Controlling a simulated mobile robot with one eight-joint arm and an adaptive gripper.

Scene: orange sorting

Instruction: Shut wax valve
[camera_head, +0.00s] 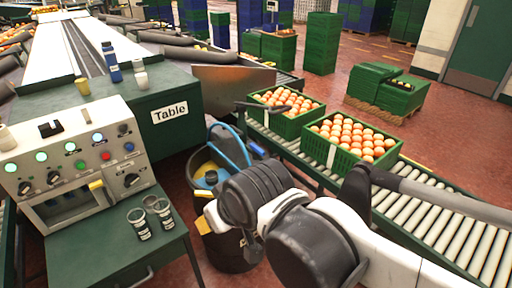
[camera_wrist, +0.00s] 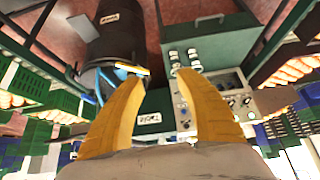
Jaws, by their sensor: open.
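A dark barrel (camera_head: 232,255) stands on the floor between the green table and the conveyor, partly hidden by my arm. A blue hose (camera_head: 230,143) loops over its open top, and a small blue piece (camera_head: 257,148) shows beside the hose. I cannot tell for sure which part is the wax valve.
A control panel (camera_head: 75,150) with knobs and lit buttons stands at left, with small jars (camera_head: 138,222) on the green stand before it. Green crates of oranges (camera_head: 351,138) sit on the roller conveyor (camera_head: 440,205) at right. The table (camera_head: 170,112) is behind the barrel.

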